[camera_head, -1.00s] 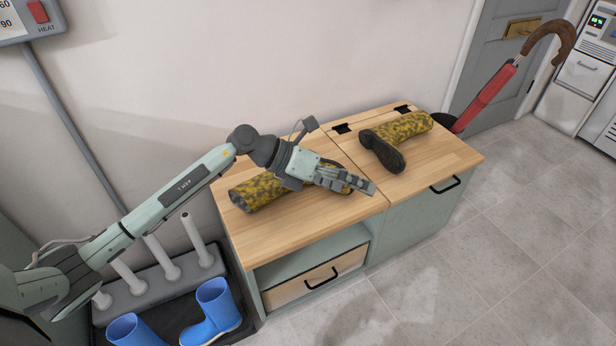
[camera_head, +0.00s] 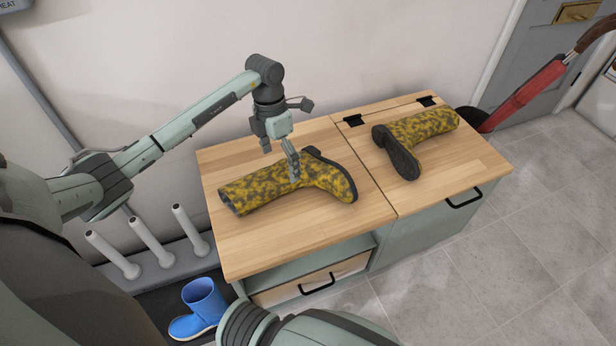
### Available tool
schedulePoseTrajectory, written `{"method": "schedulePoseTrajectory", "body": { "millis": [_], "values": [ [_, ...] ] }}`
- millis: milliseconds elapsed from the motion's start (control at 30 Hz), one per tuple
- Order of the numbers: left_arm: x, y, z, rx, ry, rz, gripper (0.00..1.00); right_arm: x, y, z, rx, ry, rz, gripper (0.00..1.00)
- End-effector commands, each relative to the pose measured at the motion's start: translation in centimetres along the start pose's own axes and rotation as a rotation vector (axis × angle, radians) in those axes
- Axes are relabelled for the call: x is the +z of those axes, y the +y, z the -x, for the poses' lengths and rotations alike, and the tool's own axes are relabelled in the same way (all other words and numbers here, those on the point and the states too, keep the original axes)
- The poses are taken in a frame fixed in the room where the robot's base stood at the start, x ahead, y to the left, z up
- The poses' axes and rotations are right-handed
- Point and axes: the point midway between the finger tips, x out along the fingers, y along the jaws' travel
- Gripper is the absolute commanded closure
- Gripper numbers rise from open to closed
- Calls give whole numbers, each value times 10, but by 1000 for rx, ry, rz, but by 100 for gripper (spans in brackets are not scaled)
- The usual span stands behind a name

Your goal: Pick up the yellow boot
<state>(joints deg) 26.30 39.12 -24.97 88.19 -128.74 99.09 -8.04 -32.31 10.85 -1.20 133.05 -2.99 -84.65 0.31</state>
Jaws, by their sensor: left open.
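Two yellow boots with dark mottling lie on their sides on the wooden cabinet top. The left yellow boot (camera_head: 258,190) has its open shaft end to the left and its foot and dark sole to the right. The right yellow boot (camera_head: 425,128) lies on the right half, its dark sole facing left. My left gripper (camera_head: 284,166) is open and points down at the middle of the left boot. One finger overlaps the boot near the ankle; I cannot tell whether it touches. The other finger shows behind the boot. My right gripper is out of the picture.
The cabinet top (camera_head: 250,245) is clear in front of the boots. A drawer with a black handle sits below. A blue boot (camera_head: 203,303) and a rack with white pegs (camera_head: 152,240) stand at lower left.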

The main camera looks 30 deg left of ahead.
Motion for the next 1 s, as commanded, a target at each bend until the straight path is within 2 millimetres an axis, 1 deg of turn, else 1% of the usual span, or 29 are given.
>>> {"method": "schedulePoseTrajectory", "body": {
  "millis": [33,100,200,300,500,533,900,967,1000],
  "values": [
    [2,-2,-10,-5,1,1,0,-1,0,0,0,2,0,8],
    [4,-3,-21,-5,1,0,0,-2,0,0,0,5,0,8],
    [4,-2,-33,-3,0,1,0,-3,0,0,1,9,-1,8],
    [4,-1,-38,-2,-1,-1,0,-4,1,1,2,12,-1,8],
    [4,-1,-38,-1,-1,-1,0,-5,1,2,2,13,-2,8],
    [4,-1,-38,-1,-1,-1,1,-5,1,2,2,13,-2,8],
    [4,-1,-38,0,-1,0,47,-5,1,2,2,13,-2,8],
    [4,-1,-39,0,-1,1,53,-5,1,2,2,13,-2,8],
    [4,-1,-38,0,-3,1,54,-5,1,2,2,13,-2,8]
  ]
}}
